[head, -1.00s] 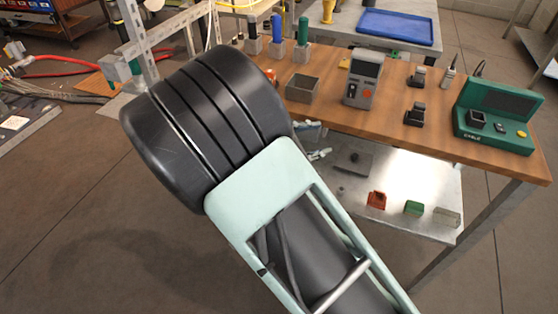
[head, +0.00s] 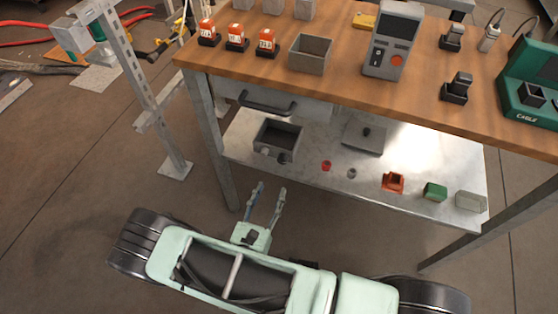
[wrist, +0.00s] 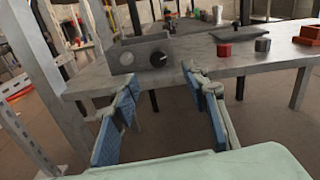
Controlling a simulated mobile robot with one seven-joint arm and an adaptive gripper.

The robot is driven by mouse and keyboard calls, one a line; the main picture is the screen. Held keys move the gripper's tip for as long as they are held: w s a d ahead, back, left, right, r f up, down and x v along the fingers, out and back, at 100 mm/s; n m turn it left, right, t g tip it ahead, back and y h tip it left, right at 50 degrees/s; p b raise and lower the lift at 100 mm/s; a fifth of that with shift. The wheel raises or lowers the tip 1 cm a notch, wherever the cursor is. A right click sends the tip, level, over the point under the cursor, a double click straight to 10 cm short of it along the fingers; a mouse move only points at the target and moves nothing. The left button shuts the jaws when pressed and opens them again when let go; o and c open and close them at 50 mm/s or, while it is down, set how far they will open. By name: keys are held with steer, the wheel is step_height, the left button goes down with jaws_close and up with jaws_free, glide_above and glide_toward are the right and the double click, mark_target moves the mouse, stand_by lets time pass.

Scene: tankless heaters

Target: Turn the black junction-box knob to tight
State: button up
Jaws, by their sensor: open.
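A grey open-topped junction box (head: 291,134) stands on the lower metal shelf, near its left end. Its front carries a black knob (head: 283,158) on the right and a paler round fitting to its left. In the wrist view the box (wrist: 122,51) is ahead, and the black knob (wrist: 158,59) with a light pointer mark lies between the lines of my fingers. My gripper (head: 269,189) is open and empty, short of the shelf and apart from the knob. Its blue-padded fingers also show in the wrist view (wrist: 158,73).
The wooden tabletop (head: 340,88) overhangs the shelf (head: 300,175), with a drawer and dark handle (head: 267,103) above the box. A table leg (head: 214,140) stands left. A grey plate (head: 362,139), red cap (head: 326,166) and grey cap (head: 351,173) lie right of the box.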

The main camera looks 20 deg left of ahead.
mark_target(282, 162)
steer(key=shift+y, duration=0.3)
steer(key=w, duration=0.3)
steer(key=w+b, duration=0.1)
steer(key=w, duration=0.6)
steer(key=shift+w+d+f+b, duration=0.1)
steer(key=shift+w+f+b, duration=0.2)
steer(key=shift+f+b, duration=0.1)
jaws_close()
steer(key=shift+f+m, duration=0.1)
steer(key=shift+m, duration=2)
jaws_free()
